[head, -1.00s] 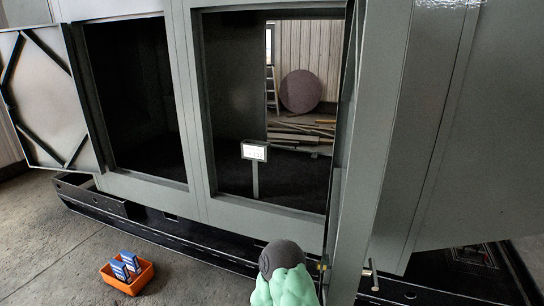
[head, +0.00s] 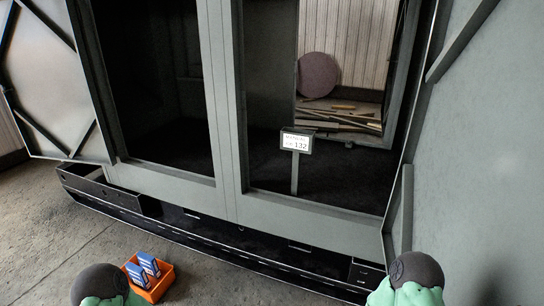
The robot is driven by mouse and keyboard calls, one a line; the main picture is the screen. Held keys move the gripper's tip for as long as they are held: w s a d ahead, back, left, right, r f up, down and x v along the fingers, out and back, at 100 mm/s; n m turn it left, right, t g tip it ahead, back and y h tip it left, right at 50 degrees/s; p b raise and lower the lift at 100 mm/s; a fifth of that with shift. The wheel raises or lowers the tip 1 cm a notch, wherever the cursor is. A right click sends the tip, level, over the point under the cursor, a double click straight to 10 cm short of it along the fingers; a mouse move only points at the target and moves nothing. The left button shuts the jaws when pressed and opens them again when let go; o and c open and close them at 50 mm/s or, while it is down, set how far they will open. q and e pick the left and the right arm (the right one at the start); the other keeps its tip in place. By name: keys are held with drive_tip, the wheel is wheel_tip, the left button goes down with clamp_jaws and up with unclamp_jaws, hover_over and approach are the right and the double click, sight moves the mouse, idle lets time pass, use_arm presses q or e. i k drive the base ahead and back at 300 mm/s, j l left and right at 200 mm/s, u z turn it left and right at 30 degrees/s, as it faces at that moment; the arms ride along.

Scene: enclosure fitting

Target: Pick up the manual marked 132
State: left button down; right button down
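Neither of my grippers is in view. Only green-and-dark parts of my arms show at the bottom edge, one just left of the bin and one at the right.
The grey enclosure (head: 229,160) has two tall openings above a black base frame (head: 215,230). An open door (head: 60,90) is at the left and another large panel (head: 480,150) at the right. Concrete floor (head: 50,230) is clear left of the bin. Planks (head: 340,120) lie behind.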

sight(138, 274)
drive_tip(key=i+z, duration=0.3)
drive_tip(key=k+j+u, duration=0.1)
drive_tip(key=j, duration=0.75)
drive_tip(key=k+j+u, duration=0.15)
drive_tip(key=j, duration=0.7)
drive_tip(key=k+j+u, duration=0.1)
drive_tip(key=j, duration=0.8)
drive_tip(key=k+j+u, duration=0.15)
drive_tip(key=j, duration=0.75)
